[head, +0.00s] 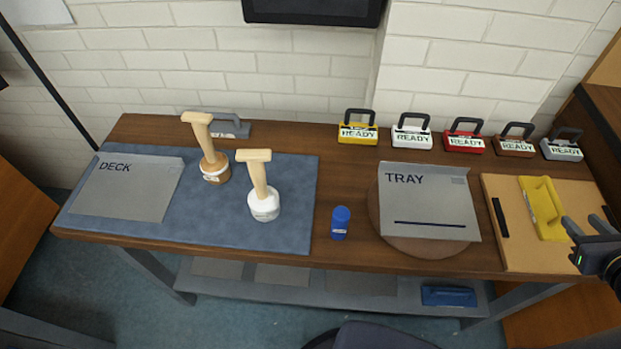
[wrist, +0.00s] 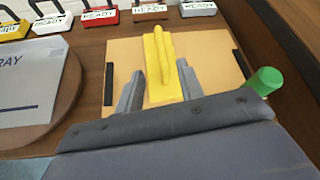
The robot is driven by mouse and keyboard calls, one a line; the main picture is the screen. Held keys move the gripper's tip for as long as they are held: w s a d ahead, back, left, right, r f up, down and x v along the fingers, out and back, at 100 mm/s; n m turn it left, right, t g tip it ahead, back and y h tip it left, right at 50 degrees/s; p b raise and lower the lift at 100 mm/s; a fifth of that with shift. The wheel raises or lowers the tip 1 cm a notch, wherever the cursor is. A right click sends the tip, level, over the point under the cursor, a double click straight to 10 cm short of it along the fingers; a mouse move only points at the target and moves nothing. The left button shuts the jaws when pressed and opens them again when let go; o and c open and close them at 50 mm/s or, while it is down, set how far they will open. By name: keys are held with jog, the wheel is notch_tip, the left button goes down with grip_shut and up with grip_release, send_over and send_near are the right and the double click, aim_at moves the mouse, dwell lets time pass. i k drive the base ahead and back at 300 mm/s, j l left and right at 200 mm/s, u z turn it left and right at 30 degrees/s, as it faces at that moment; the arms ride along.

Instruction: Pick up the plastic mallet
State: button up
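The plastic mallet, with a white head (head: 264,207) and a pale wooden handle, stands head down on the blue-grey mat (head: 230,230). A second mallet with a wooden head (head: 214,167) stands behind it to the left. My gripper (head: 588,226) is at the far right, well away from both mallets. In the wrist view its two fingers (wrist: 159,88) are apart, with the near end of a yellow block-like tool (wrist: 163,65) showing between them. I cannot tell whether they touch it. No mallet shows in the wrist view.
A blue cylinder (head: 340,222) stands right of the mat. A grey TRAY plate (head: 428,200) lies on a round board. The yellow tool lies on a tan board (head: 515,225). Several READY-labelled blocks (head: 358,131) line the back. A green cylinder (wrist: 266,80) shows in the wrist view.

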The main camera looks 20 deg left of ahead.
aim_at(263, 200)
jog(key=u, duration=1.9)
